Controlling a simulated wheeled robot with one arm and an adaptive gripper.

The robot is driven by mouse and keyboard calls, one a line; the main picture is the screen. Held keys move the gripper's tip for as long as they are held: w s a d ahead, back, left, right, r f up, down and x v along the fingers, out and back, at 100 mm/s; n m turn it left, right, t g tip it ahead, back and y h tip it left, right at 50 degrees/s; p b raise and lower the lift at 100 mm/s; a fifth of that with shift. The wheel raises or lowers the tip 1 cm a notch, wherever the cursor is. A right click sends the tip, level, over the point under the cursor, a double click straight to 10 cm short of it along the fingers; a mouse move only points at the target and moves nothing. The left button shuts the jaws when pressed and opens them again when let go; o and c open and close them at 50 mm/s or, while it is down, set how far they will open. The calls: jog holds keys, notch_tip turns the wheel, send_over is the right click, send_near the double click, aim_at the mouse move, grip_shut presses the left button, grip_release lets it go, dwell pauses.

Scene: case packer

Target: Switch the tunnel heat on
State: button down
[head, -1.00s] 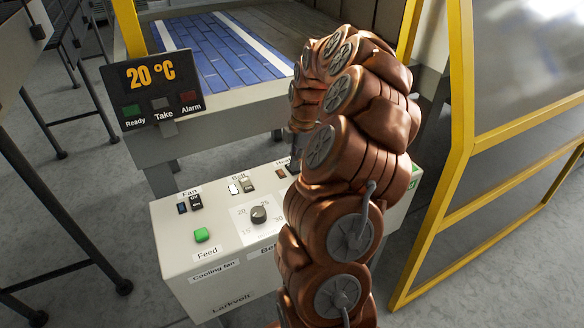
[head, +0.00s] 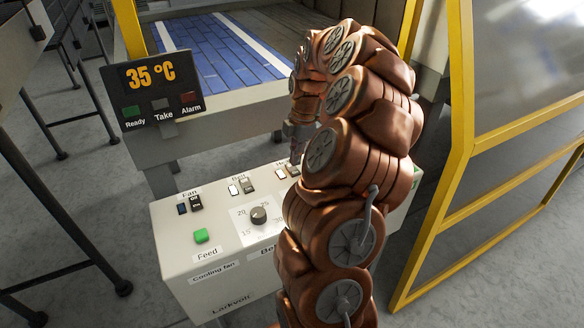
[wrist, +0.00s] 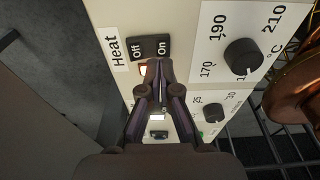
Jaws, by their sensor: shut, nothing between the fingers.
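The heat switch (wrist: 149,47) is a dark rocker marked Off and On beside the "Heat" label (wrist: 115,49) in the wrist view. A small lamp (wrist: 143,71) below it glows whitish with an orange edge. My gripper (wrist: 159,66) is shut and empty, its tips at the lower edge of the On half; I cannot tell whether they touch. In the head view my gripper (head: 296,158) points down at the heat spot on the control box (head: 185,250), where a pale lamp (head: 280,174) shows. My arm hides part of the box. The display (head: 152,76) reads 35 °C.
A dial (wrist: 241,56) marked 170 to 210 sits right of the switch. The Fan switch (head: 196,202), Belt switch (head: 246,185), small dial (head: 258,215) and green Feed button (head: 201,235) lie left. A yellow-framed guard (head: 462,150) stands at right.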

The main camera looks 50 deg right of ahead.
aim_at(295, 172)
jog(key=shift+r, duration=2.1)
jog(key=shift+a, duration=0.15)
jog(key=s+a+r+m+g, duration=0.1)
jog(key=s+a+r+m, duration=0.15)
jog(key=a, duration=0.85)
jog(key=s+a+r+m, duration=0.2)
jog(key=a+r, duration=0.1)
jog(key=a, duration=0.9)
jog(key=s+a+f+m, duration=0.1)
jog(key=s+a+m, duration=0.2)
jog(key=s, duration=0.3)
jog(key=s+a+f+m+g+h, duration=0.1)
jog(key=s+a+m, duration=0.2)
jog(key=s, duration=0.4)
jog(key=s+a+f+m, duration=0.1)
jog(key=s+a+m, duration=0.2)
jog(key=s, duration=0.3)
jog(key=shift+s+a+f+m+h, duration=0.15)
jog(key=shift+a+f+m+h, duration=0.1)
jog(key=shift+a+m+h, duration=0.1)
